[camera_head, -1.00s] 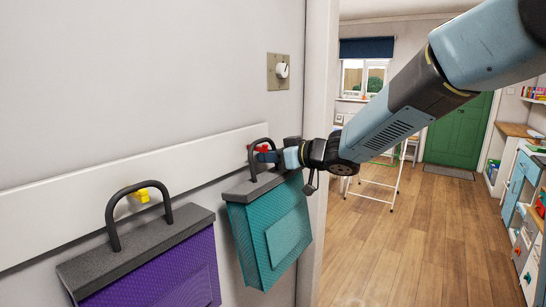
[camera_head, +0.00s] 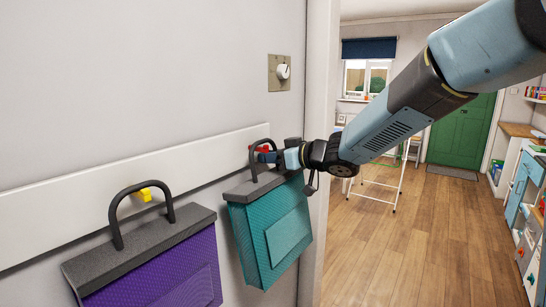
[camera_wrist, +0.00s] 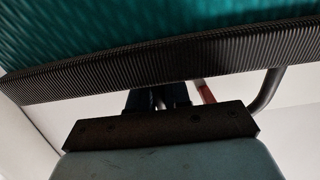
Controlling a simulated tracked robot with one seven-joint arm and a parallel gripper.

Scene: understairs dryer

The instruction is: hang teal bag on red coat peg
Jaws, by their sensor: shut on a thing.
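The teal bag (camera_head: 270,232) hangs upright beside the wall, with a dark top band and a dark looped handle (camera_head: 254,150). My gripper (camera_head: 268,157) is shut on the handle, level with the red coat peg (camera_head: 261,149). The peg shows through the handle's loop in the head view; whether the handle bears on it I cannot tell. In the wrist view the bag's teal side (camera_wrist: 160,25) and ribbed band fill the top, my gripper's fingers (camera_wrist: 158,98) reach behind the band, and a red strip of the peg (camera_wrist: 206,92) shows beside the dark handle (camera_wrist: 268,88).
A purple bag (camera_head: 160,265) hangs by its dark handle on a yellow peg (camera_head: 145,194) to the left. Both pegs are on a white rail (camera_head: 60,220). A dial switch (camera_head: 281,71) is above, and a door frame (camera_head: 322,120) is close on the right.

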